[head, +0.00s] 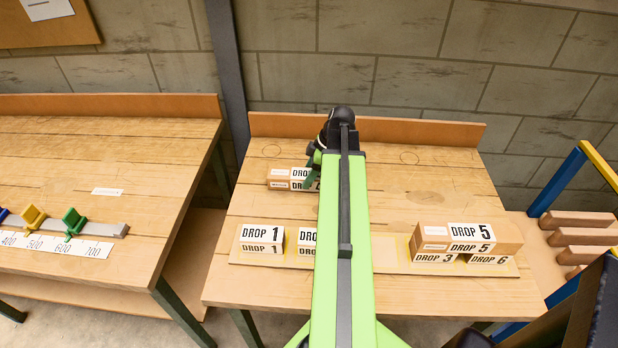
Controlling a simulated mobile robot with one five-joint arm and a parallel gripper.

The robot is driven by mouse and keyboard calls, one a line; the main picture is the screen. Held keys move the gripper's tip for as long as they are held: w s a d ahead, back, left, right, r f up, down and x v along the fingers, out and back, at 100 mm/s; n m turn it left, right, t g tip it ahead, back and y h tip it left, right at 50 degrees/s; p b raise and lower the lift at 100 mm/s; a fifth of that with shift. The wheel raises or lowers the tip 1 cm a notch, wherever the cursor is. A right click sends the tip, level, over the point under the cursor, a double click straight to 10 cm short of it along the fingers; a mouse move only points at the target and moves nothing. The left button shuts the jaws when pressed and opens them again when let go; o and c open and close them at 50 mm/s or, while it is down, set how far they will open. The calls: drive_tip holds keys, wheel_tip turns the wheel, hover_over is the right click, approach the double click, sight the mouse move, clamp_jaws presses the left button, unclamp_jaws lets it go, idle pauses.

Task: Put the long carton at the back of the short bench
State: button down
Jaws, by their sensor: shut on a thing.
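The long carton (283,179) is brown with white labels starting "DROP"; its right end is hidden behind my arm. It is at the back left of the short bench (430,185), in front of the low back board. My gripper (313,172) is shut on this carton, with the jaws mostly hidden by my green arm. I cannot tell whether the carton touches the bench top.
A DROP 1 carton (262,239) and a half-hidden carton (306,240) stand on a front strip. A DROP 5 carton (466,237) bridges DROP 3 (434,258) and DROP 6 (488,260). The back right is clear. A longer bench (130,160) stands left.

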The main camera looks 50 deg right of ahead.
drive_tip(key=shift+f, duration=0.15)
drive_tip(key=shift+c, duration=2.4)
unclamp_jaws()
drive_tip(key=p+v, duration=1.1)
drive_tip(key=v, duration=0.1)
drive_tip(key=shift+r, duration=0.25)
